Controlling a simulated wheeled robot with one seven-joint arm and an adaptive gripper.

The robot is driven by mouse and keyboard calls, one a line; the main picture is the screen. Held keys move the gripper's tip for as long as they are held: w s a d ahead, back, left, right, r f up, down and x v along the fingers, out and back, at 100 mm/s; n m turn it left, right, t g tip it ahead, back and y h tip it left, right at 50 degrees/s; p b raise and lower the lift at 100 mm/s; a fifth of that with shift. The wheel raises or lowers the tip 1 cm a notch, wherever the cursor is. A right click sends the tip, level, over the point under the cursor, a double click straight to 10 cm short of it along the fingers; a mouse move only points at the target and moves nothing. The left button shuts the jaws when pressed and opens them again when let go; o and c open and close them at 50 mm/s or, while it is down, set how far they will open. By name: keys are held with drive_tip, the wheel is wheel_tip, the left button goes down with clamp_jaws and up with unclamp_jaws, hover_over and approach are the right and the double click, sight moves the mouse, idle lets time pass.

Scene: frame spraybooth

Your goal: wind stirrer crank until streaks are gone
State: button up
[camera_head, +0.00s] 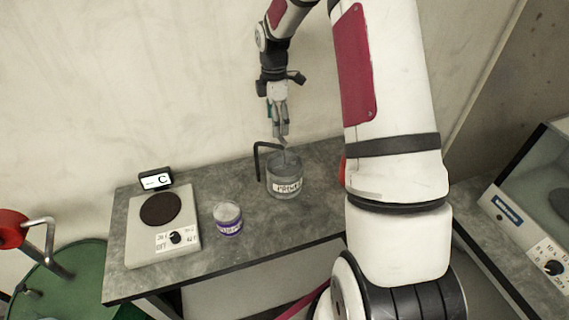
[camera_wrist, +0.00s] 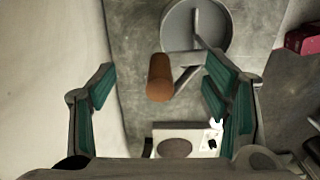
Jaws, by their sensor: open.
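The stirrer pot (camera_head: 285,183) is a glass vessel with a white label and grey contents, standing on the grey bench. A dark bent bracket (camera_head: 259,160) stands at its left side. In the wrist view the round pot (camera_wrist: 176,28) is at the top, with a bar across its mouth. The crank's brown cylindrical handle (camera_wrist: 159,78) lies between my finger pads, with clear gaps on both sides. My gripper (camera_head: 281,137) is open, pointing down just above the pot, and holds nothing. In the head view the handle is hidden by my fingers. Streaks cannot be made out.
A hotplate (camera_head: 185,244) with a dark round plate and a small display (camera_head: 155,179) stand at the bench's left. A small purple-labelled jar (camera_head: 228,219) stands left of the pot. A wall is close behind. Another device (camera_head: 525,222) is at far right, a green drum (camera_head: 75,280) at lower left.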

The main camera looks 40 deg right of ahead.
drive_tip(key=shift+r+p, duration=0.5)
drive_tip(key=shift+r, duration=3.35)
drive_tip(key=shift+a+r, duration=0.1)
drive_tip(key=shift+r, duration=0.1)
drive_tip(key=s+a+r+m+t+h+b, duration=0.1)
drive_tip(key=s+a+r+m+t+b, duration=0.15)
drive_tip(key=s+a+r+m, duration=0.7)
drive_tip(key=s+a+r+m+t, duration=0.1)
drive_tip(key=s+a, duration=0.3)
drive_tip(key=s, duration=0.4)
drive_tip(key=s+a+r+m+t+y, duration=0.1)
drive_tip(key=s+a+m, duration=0.3)
drive_tip(key=s, duration=0.5)
drive_tip(key=shift+s+a+r+t+b, duration=0.3)
drive_tip(key=shift+a+r+t+b, duration=0.05)
drive_tip(key=shift+a+r+t, duration=0.2)
